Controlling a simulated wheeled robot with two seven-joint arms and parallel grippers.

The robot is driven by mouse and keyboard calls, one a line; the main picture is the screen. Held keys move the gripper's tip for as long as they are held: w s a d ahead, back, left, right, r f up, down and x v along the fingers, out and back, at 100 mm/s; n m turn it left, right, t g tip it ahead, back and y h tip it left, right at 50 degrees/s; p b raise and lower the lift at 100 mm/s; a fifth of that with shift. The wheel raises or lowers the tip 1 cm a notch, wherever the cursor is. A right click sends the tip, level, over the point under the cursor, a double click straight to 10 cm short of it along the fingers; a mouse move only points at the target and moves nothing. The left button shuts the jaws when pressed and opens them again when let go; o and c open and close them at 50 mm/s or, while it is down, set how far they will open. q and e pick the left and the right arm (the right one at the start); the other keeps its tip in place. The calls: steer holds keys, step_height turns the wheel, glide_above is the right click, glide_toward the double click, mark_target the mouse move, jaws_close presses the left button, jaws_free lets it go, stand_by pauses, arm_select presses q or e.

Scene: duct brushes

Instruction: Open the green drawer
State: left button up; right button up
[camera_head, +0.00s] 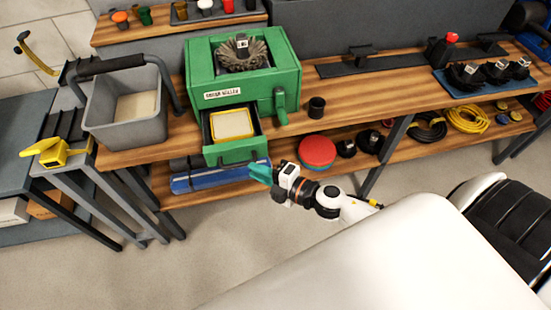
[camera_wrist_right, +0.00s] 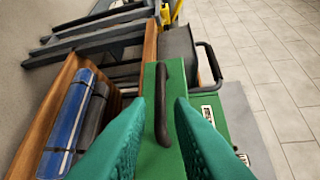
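The green box (camera_head: 244,77) stands on the wooden bench with its green drawer (camera_head: 236,150) pulled out at the front. A yellow-rimmed pale item (camera_head: 231,124) lies inside the drawer. The drawer front (camera_wrist_right: 152,130) and its dark handle (camera_wrist_right: 162,105) also show in the right wrist view. My right gripper (camera_head: 260,172), with teal fingers, is just in front of the drawer, low and to its right. In the wrist view my right gripper (camera_wrist_right: 160,100) is open, with the handle seen in the gap between the fingertips. It looks empty and apart from the handle. My left gripper is not in view.
A grey bucket (camera_head: 125,107) stands left of the box, and a black cup (camera_head: 317,107) to its right. A round brush (camera_head: 242,55) sits on top. The lower shelf holds a blue roll (camera_head: 215,178) and a red disc (camera_head: 317,151). The floor in front is clear.

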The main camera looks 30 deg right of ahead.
steer(key=b+v, duration=0.1)
steer(key=v, duration=0.5)
steer(key=shift+s, duration=0.1)
stand_by(0.3)
steer(key=s+d+f+m+g+h, duration=0.2)
steer(key=s+d+f+m+h, duration=0.15)
steer(key=f, duration=0.65)
steer(key=s+d+f+m+g+h, duration=0.1)
steer(key=s+d+f+m+h, duration=0.3)
steer(key=f, duration=0.6)
steer(key=d+f+m+g, duration=0.2)
steer(key=f+m, duration=0.3)
steer(key=f, duration=0.5)
steer(key=s+a+f+m+g, duration=0.3)
steer(key=s+f, duration=0.4)
steer(key=s, duration=0.4)
steer(key=s+a+f+m+g, duration=0.3)
steer(key=s+f, duration=0.5)
steer(key=s, duration=0.4)
steer(key=shift+a+f+m+g, duration=0.3)
steer(key=shift+m+g, duration=0.35)
steer(key=shift+g, duration=0.35)
